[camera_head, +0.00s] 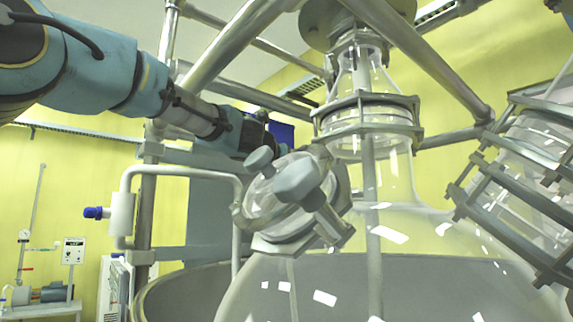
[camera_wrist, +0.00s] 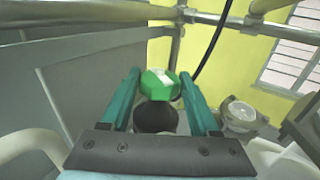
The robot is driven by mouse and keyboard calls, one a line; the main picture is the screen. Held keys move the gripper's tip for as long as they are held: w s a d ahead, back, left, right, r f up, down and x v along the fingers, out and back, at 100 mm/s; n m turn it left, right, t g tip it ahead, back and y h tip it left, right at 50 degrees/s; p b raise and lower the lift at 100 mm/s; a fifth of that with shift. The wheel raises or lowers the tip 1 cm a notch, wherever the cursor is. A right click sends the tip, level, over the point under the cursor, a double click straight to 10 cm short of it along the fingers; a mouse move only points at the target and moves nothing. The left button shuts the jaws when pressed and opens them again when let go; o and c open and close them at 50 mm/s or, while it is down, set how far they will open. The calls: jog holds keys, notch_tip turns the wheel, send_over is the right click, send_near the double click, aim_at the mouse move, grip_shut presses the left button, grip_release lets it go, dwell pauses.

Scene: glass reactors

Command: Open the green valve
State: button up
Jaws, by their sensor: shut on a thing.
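The green valve (camera_wrist: 158,84) shows in the wrist view as a green, angular knob with a pale mark on top, above a dark round part (camera_wrist: 156,118). My gripper (camera_wrist: 160,82) has its two teal fingers on either side of the green knob, shut on it. There the valve and my fingertips are hidden behind the grey fittings and the glass port.
A large glass reactor (camera_head: 430,245) with clamped flanges fills the head view's right side. Metal frame bars (camera_head: 225,45) cross around my arm. A white pipe with a blue-ended fitting (camera_head: 97,213) stands left. In the wrist view, a grey panel (camera_wrist: 85,80) is close on the left.

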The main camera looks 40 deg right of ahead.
jog(key=o, duration=1.4)
jog(key=shift+w+g, duration=0.15)
jog(key=shift+g, duration=0.15)
